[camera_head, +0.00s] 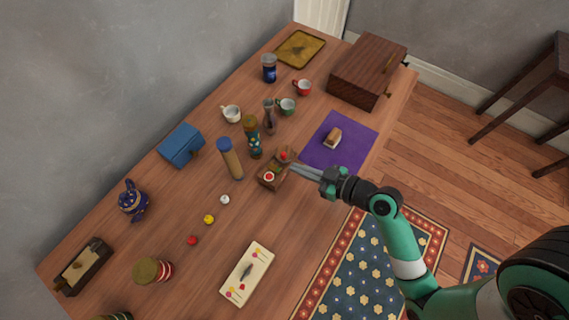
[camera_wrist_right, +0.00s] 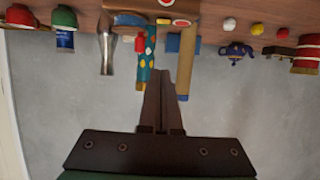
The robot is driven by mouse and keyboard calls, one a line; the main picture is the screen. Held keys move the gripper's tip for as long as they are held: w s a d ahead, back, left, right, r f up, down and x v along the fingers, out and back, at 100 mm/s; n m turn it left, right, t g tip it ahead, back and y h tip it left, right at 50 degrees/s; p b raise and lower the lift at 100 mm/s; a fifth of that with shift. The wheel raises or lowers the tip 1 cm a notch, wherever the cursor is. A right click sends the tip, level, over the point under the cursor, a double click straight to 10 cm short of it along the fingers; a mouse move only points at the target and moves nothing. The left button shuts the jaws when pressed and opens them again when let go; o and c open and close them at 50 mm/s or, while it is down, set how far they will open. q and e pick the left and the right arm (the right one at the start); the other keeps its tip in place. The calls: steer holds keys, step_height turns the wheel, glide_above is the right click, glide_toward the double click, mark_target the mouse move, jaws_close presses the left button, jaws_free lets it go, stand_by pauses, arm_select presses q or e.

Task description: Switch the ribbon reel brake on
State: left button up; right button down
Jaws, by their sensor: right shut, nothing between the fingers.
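A small wooden unit (camera_head: 270,183), which looks to be the ribbon reel brake, stands mid-table. It has a red part at its upper right end and a red-and-white round mark near its lower left end. Its switch position is too small to tell. My left gripper is not in view.
A blue-capped bottle (camera_head: 232,160), a patterned bottle (camera_head: 252,138) and a vase (camera_head: 269,118) stand just behind the unit. A purple mat (camera_head: 352,150) lies to the right, a cream tray (camera_head: 258,257) in front. Small balls lie to the left.

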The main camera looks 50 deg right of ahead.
steer(key=b, duration=0.3)
glide_above(275, 168)
steer(key=s, duration=0.3)
steer(key=f, duration=0.2)
steer(key=shift+w+d+f, duration=0.1)
steer(key=shift+w+f, duration=0.1)
steer(key=shift+f, duration=0.1)
steer(key=f+b, duration=0.2)
steer(key=shift+s+d+f, duration=0.1)
steer(key=shift+s+f, duration=0.1)
steer(key=shift+f, duration=0.15)
arm_select(q)
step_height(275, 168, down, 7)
steer(key=shift+b, duration=0.3)
arm_select(e)
steer(key=shift+s+f, duration=0.15)
steer(key=shift+f, duration=0.2)
